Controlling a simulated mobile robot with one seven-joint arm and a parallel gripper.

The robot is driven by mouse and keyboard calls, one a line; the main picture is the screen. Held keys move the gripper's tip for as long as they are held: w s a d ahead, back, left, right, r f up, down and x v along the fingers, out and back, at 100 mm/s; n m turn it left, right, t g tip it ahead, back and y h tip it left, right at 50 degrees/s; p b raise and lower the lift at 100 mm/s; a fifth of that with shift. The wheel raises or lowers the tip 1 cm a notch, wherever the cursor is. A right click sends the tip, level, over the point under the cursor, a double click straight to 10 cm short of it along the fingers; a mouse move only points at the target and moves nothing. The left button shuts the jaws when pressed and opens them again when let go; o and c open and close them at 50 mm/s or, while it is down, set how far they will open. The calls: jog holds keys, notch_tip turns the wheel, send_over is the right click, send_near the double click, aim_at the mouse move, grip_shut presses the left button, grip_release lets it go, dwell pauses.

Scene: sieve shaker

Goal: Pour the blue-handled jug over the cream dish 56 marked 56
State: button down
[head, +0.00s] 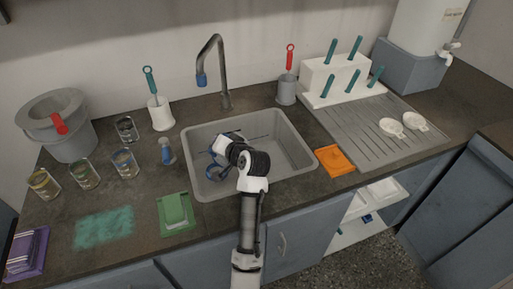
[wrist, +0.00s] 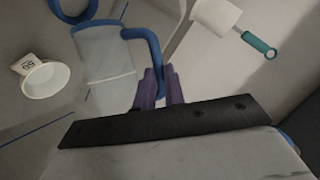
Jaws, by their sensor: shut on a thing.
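In the wrist view, the purple fingers of my gripper (wrist: 158,90) are closed around the blue handle (wrist: 150,45) of a pale grey jug (wrist: 104,52). The jug is just left of the fingers and its contents do not show. The cream dish (wrist: 46,80), with a tag reading 56 (wrist: 27,65), is to the left of the jug and apart from it. In the head view, my gripper is over the left part of the sink, its fingertips hidden by my wrist. I cannot make out the jug or the marked dish clearly there.
The grey sink (head: 292,165) has a tap (head: 222,75) behind it. A blue ring (head: 213,173) shows at its left. Left of it stand a soap bottle (head: 167,153) and a white brush holder (head: 161,117). Two cream dishes (head: 391,127) lie on the drainboard at right.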

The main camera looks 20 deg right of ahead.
jog(key=shift+s+a+f+n, duration=0.1)
jog(key=shift+a+f+n, duration=0.2)
jog(key=shift+a+f, duration=0.3)
jog(key=a+r+n+h+p, duration=0.4)
jog(key=a+r+n+p, duration=0.1)
jog(key=a, duration=0.2)
jog(key=shift+s+r+t+h, duration=0.2)
jog(key=shift+s+t+h, duration=0.1)
jog(key=shift+s, duration=0.05)
